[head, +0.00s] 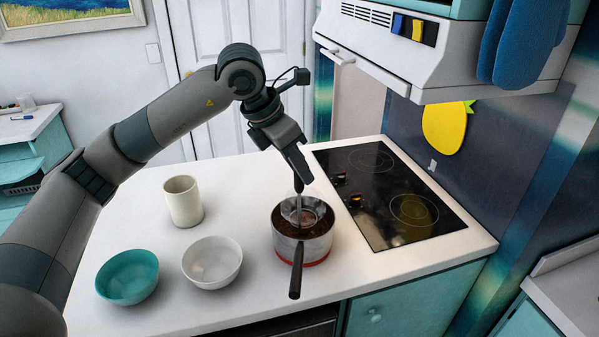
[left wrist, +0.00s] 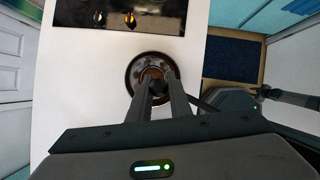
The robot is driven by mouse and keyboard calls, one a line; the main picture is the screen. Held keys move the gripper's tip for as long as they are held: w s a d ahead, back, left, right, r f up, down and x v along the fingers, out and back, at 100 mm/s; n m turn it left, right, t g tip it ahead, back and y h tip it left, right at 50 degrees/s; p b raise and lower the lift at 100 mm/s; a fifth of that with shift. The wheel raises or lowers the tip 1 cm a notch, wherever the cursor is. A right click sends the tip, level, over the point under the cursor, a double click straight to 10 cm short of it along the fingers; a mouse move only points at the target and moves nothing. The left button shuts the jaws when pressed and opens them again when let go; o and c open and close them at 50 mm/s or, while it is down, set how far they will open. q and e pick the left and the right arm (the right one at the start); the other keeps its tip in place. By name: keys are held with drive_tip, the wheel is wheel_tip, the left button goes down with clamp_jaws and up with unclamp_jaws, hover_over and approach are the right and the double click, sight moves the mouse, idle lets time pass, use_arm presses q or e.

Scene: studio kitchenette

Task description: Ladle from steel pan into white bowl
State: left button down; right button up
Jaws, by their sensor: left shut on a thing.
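The steel pan (head: 290,248) stands on the white counter beside the cooktop, with brown contents inside and its dark handle toward the front. The ladle (head: 298,206) stands in the pan with its bowl down in the contents. My left gripper (head: 301,180) is above the pan, shut on the ladle's upper handle. In the left wrist view the gripper (left wrist: 163,88) reaches over the pan (left wrist: 133,70), and its fingers hide much of the ladle. The white bowl (head: 212,262) stands left of the pan and looks empty.
A teal bowl (head: 128,277) stands left of the white bowl. A cream cup (head: 183,201) stands behind them. The black cooktop (head: 390,195) is right of the pan, under a white range hood (head: 400,55). The counter between cup and pan is clear.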

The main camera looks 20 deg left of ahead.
use_arm(q)
drive_tip(key=shift+r+p, duration=0.5)
drive_tip(key=shift+r, duration=1.05)
drive_tip(key=shift+r+p, duration=0.55)
drive_tip(key=shift+r, duration=0.85)
drive_tip(key=shift+r+p, duration=0.5)
drive_tip(key=shift+r, duration=0.9)
